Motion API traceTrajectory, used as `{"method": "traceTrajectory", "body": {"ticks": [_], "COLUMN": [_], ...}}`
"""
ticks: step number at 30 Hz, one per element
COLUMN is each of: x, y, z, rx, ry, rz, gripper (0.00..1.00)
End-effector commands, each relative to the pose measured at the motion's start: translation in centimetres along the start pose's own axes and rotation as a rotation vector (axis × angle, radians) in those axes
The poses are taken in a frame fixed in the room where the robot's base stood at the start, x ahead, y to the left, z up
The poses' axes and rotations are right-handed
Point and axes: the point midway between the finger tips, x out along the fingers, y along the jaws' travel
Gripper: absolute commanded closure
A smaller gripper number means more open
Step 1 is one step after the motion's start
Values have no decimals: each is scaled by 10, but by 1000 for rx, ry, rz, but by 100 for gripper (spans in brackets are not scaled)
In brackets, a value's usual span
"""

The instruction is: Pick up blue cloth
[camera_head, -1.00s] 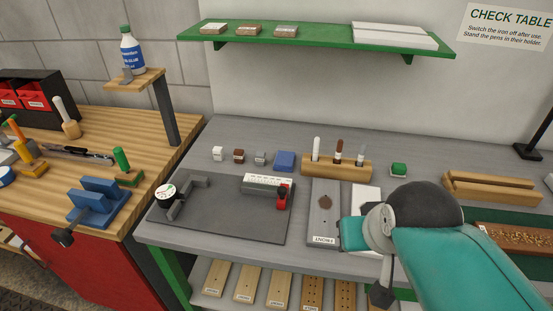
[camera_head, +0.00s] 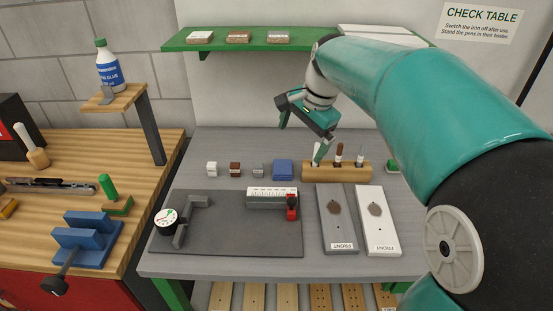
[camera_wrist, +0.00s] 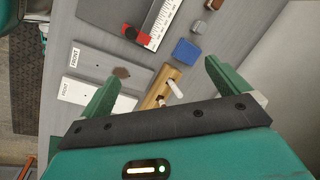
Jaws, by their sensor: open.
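The blue cloth (camera_head: 283,170) is a small folded square on the grey table, just left of the wooden pen holder. It also shows in the wrist view (camera_wrist: 187,50), above and between my open fingers. My gripper (camera_head: 300,132) is in the air above the back of the table, near the pen holder. In the wrist view its two green fingers (camera_wrist: 160,85) are wide apart with nothing between them. The cloth is apart from both fingers.
The wooden pen holder (camera_head: 337,171) with upright pens stands right beside the cloth. Small blocks, including a grey one (camera_head: 258,171), stand to its left. A dark mat with a ruler block (camera_head: 271,197) and two boards marked FRONT (camera_head: 378,222) lie in front. A green shelf (camera_head: 225,41) hangs behind.

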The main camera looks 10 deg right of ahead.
Motion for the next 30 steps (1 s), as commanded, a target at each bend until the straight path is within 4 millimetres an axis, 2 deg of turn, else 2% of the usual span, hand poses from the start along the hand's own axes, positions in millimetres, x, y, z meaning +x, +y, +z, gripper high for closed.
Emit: {"method": "traceTrajectory", "body": {"ticks": [1,6,12,15,21,26,30], "x": [10,41,86,104,124,145,172], "y": [-9,-40,-64,-70,-76,-76,-77], "z": [-17,-59,-105,-121,-134,-127,-119], "rx": [76,320,593,696,790,795,794], "ry": [-22,-97,-180,-210,-238,-241,-240], "rz": [10,34,76,94,113,118,117], "gripper": [0,0,0,0,0,0,0]}}
